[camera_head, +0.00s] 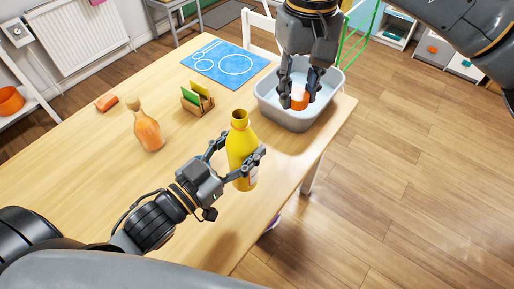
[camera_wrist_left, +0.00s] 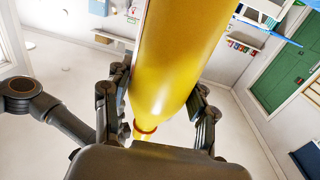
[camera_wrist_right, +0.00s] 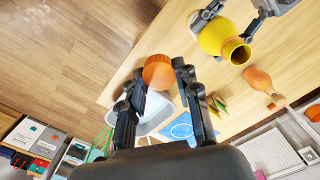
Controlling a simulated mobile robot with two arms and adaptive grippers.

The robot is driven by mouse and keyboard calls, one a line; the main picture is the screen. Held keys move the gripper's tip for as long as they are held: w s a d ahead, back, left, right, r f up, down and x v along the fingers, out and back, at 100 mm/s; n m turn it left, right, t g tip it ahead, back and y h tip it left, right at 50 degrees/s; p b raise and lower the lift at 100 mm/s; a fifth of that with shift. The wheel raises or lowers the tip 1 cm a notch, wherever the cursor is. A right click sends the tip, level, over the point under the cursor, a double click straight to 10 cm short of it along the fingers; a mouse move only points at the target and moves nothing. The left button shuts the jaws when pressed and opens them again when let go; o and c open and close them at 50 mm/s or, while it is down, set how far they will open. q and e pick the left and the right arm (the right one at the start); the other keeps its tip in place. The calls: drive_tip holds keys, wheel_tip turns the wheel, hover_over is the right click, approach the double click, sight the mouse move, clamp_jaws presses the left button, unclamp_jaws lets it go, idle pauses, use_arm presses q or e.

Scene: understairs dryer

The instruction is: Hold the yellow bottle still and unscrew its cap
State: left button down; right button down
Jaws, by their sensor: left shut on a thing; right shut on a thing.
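The yellow bottle (camera_head: 240,140) stands near the table's front right edge with its neck bare and open. My left gripper (camera_head: 238,166) is shut around the bottle's body; the body also fills the left wrist view (camera_wrist_left: 180,60). The orange cap (camera_head: 299,98) is off the bottle, between the fingers of my right gripper (camera_head: 300,92), which is shut on it above the grey basin. The cap also shows in the right wrist view (camera_wrist_right: 158,72), apart from the bottle's open mouth (camera_wrist_right: 238,52).
The grey basin (camera_head: 279,113) stands at the table's right end. An orange bottle (camera_head: 149,132), a holder with green and yellow pieces (camera_head: 197,98), a blue mat (camera_head: 232,64) and a small orange object (camera_head: 106,102) are on the wooden table (camera_head: 75,150). Its left part is mostly clear.

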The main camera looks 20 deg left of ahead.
use_arm(q)
drive_tip(key=w+a+f+b, duration=0.1)
drive_tip(key=w+f+b, duration=0.9)
drive_tip(key=w+f, duration=0.2)
drive_tip(key=shift+w+f, duration=0.15)
drive_tip(key=shift+w, duration=0.1)
drive_tip(key=shift+f, duration=0.15)
drive_tip(key=shift+c, duration=2.1)
unclamp_jaws()
